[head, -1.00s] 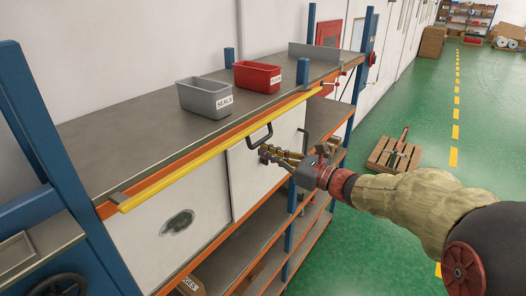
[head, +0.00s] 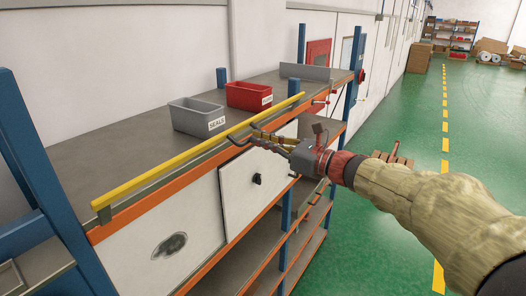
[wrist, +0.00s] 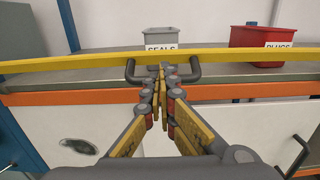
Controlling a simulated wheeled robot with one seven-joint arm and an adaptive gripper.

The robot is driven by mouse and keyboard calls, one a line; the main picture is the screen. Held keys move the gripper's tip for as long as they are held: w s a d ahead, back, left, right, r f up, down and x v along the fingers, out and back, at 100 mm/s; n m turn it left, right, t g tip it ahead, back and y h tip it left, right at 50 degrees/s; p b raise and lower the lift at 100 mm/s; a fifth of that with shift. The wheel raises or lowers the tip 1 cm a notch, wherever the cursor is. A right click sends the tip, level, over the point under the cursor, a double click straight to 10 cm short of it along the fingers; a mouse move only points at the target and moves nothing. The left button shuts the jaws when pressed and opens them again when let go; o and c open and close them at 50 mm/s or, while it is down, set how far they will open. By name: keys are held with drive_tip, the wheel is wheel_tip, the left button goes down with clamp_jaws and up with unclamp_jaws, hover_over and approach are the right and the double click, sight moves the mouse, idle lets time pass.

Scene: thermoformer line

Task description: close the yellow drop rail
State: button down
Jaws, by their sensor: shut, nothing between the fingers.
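The yellow drop rail (head: 185,155) runs along the front edge of the shelf deck. My gripper (head: 252,134) is shut and empty at this handle. In the wrist view the closed fingertips (wrist: 161,72) lie between the two arms of the handle (wrist: 194,72), just below the yellow rail (wrist: 75,61). I cannot tell whether they touch it.
A grey SEALS bin (head: 196,117) and a red bin (head: 249,96) stand on the deck (head: 120,145) behind the rail. Blue posts (head: 50,180) stand at the ends. Green floor (head: 410,110) is open to the right.

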sight(252, 126)
drive_tip(key=shift+g+h, duration=0.4)
drive_tip(key=shift+h, duration=0.2)
drive_tip(key=r+p, duration=0.1)
drive_tip(key=w+a+r+p, duration=0.1)
drive_tip(key=a+r+p, duration=0.1)
drive_tip(key=p, duration=0.1)
drive_tip(key=shift+w+r, duration=0.2)
drive_tip(key=shift+r, duration=0.1)
drive_tip(key=shift+f, duration=0.1)
